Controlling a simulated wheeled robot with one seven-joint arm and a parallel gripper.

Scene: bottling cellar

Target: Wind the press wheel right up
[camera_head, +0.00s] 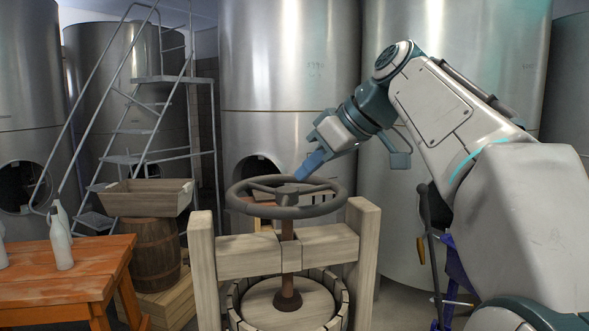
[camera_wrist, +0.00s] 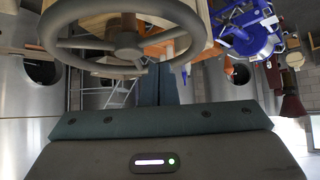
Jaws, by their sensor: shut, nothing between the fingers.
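The press wheel (camera_head: 287,211), a dark handwheel with spokes, sits level on top of a rust-brown screw (camera_head: 288,258). The screw passes down through the wooden crossbeam (camera_head: 248,256) to a round wooden plate (camera_head: 270,303) inside the slatted basket (camera_head: 342,301). My gripper (camera_head: 301,176) is shut and empty, its blue fingers slanting down-left over the wheel's far side, near the hub. Whether they touch the wheel I cannot tell. The wrist view shows the wheel (camera_wrist: 127,42) upside down at the top, with the fingers (camera_wrist: 168,86) below it.
An orange table (camera_head: 70,262) with white bottles (camera_head: 60,240) stands at left. A barrel (camera_head: 153,250) carries a wooden crate (camera_head: 148,197) beside a metal ladder (camera_head: 150,130). Large steel tanks (camera_head: 290,60) stand behind. A blue-framed object (camera_head: 455,270) is right of the press.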

